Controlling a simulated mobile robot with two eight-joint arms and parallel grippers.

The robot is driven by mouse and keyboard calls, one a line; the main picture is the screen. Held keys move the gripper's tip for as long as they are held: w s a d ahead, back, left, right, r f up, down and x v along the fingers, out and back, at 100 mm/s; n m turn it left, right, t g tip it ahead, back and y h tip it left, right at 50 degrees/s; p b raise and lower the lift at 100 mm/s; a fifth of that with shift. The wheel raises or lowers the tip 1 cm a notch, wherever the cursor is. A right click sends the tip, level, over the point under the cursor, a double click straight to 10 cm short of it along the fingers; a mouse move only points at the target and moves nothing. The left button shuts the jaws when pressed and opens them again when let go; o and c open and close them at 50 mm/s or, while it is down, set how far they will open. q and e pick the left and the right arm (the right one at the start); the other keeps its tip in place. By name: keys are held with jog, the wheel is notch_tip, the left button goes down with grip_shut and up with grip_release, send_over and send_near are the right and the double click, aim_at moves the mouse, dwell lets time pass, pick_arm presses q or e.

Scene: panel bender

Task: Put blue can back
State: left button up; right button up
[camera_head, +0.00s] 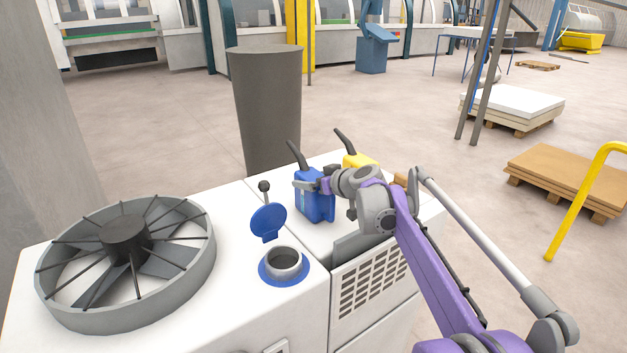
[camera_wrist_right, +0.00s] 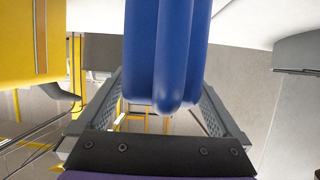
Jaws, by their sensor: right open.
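The blue can (camera_head: 316,207), with a dark spout, stands upright on the white machine top (camera_head: 235,215). My right gripper (camera_head: 312,186) reaches it from the right at its upper part. In the right wrist view, the blue can (camera_wrist_right: 165,45) is between the two fingers of my open right gripper (camera_wrist_right: 160,95); whether either pad touches it is hard to tell. A yellow can (camera_head: 358,160) with a dark spout stands behind, partly hidden by my right arm; yellow also fills the upper left of the wrist view. My left gripper is not in view.
A filler neck with a blue ring (camera_head: 284,264) and raised blue lid (camera_head: 268,221) is in front of the can. A small lever (camera_head: 264,188) and a large round fan (camera_head: 127,262) are to the left. A dark grey bin (camera_head: 266,110) stands behind the machine.

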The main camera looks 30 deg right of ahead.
jog(key=v, duration=1.2)
dwell(0.9)
